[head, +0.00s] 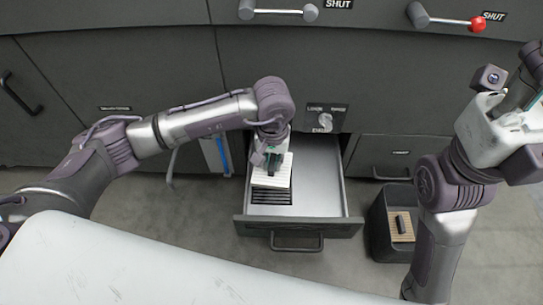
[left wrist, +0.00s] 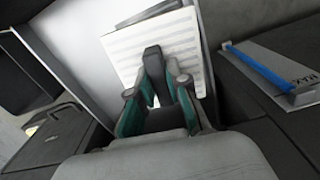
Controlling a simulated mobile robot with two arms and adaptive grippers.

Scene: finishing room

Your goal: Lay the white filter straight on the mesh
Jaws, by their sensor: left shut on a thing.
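The white filter (head: 284,173), a flat ribbed sheet, is held by my left gripper (head: 272,168) over the open drawer. In the left wrist view the filter (left wrist: 190,45) stands out past the fingers (left wrist: 160,95), which are closed on its dark grip. A dark slatted panel, which looks like the mesh (head: 271,196), shows in the drawer beyond the filter's near edge; the filter covers the rest. I cannot tell whether filter and mesh touch. My right gripper (head: 524,92) is partly in view at the upper right, away from the drawer; its jaws are unclear.
The drawer (head: 323,192) is pulled out, its right side bare. A dark bin (head: 378,226) to its right holds a tan ribbed piece (head: 404,233) with a black grip. A blue-edged item (head: 215,155) stands left of the drawer. A pale surface (head: 150,260) fills the front left.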

